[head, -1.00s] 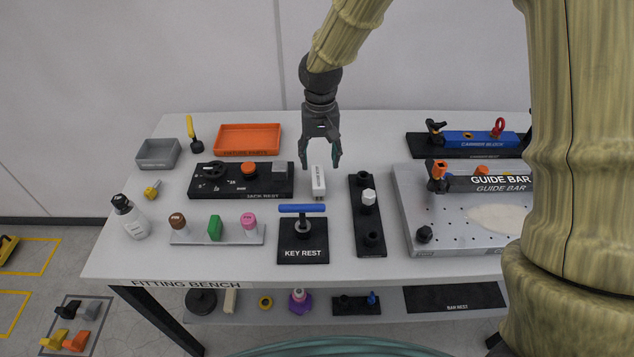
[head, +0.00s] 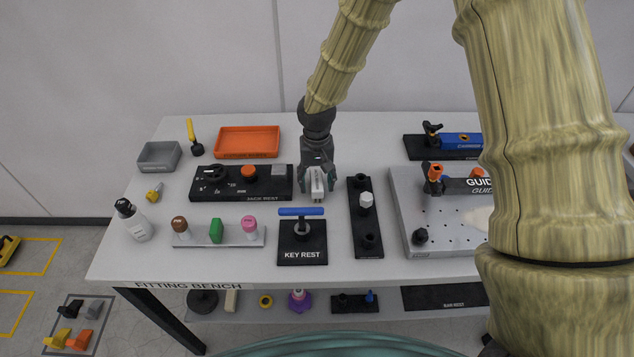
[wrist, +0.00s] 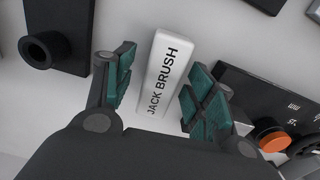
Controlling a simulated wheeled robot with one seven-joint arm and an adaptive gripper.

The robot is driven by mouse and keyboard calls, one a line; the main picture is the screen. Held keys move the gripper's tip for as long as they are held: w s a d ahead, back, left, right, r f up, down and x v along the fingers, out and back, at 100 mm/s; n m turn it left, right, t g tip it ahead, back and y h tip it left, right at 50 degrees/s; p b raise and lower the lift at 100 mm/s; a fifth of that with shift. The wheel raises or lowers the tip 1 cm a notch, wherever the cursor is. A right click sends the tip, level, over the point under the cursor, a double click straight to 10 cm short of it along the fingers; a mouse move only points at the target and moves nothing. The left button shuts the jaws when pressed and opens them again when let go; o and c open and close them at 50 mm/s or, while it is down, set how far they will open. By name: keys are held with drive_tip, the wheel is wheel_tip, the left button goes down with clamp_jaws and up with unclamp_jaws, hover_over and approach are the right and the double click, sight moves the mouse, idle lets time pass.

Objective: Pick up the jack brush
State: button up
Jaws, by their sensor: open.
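The jack brush (wrist: 163,75) is a white block with its name in black letters, lying on the bench in the wrist view. In the head view the jack brush (head: 317,184) is partly hidden by my gripper. My gripper (head: 317,192) is over it, fingers pointing down. In the wrist view my gripper (wrist: 160,95) is open, with one teal-padded finger on each side of the block. A gap shows between the left finger and the block; the right finger is closer. I cannot tell whether either touches it.
The black jack rest (head: 215,190) stands close left of my gripper. A black rack (head: 366,235) with upright posts stands to the right. The key rest (head: 303,255) with a blue-handled key (head: 301,211) is in front. An orange tray (head: 247,155) lies behind left.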

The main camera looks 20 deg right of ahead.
sight(317, 179)
drive_tip(key=shift+f, duration=0.5)
drive_tip(key=c, duration=1.1)
drive_tip(key=shift+r, duration=0.1)
drive_tip(key=shift+r+b, duration=1.15)
drive_tip(key=shift+r, duration=3.8)
